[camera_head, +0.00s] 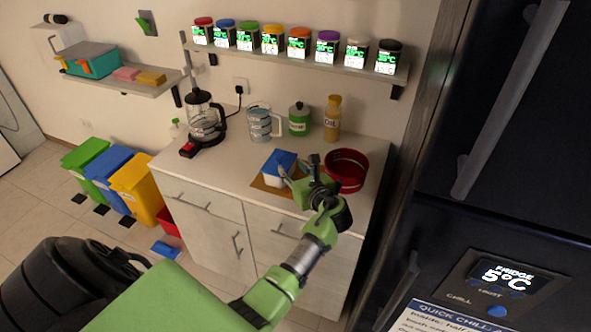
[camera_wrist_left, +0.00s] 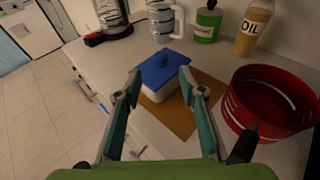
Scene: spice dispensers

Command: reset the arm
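My left arm comes in from the lower left, and its left gripper (camera_head: 299,168) is over the counter near a white container with a blue lid (camera_head: 281,163). In the left wrist view my left gripper (camera_wrist_left: 159,82) has its two fingers spread apart, with nothing held between them. The blue-lidded container (camera_wrist_left: 163,70) stands just beyond the fingertips, on a brown board (camera_wrist_left: 206,92). I cannot tell whether a finger touches it. My right gripper is in neither view.
A red pot (camera_head: 347,171) stands close right of the gripper. An oil bottle (camera_head: 333,118), green canister (camera_head: 299,120), clear jug (camera_head: 262,122) and coffee maker (camera_head: 205,117) line the back. A shelf (camera_head: 300,63) holds several spice dispensers. A dark fridge (camera_head: 500,150) is at right.

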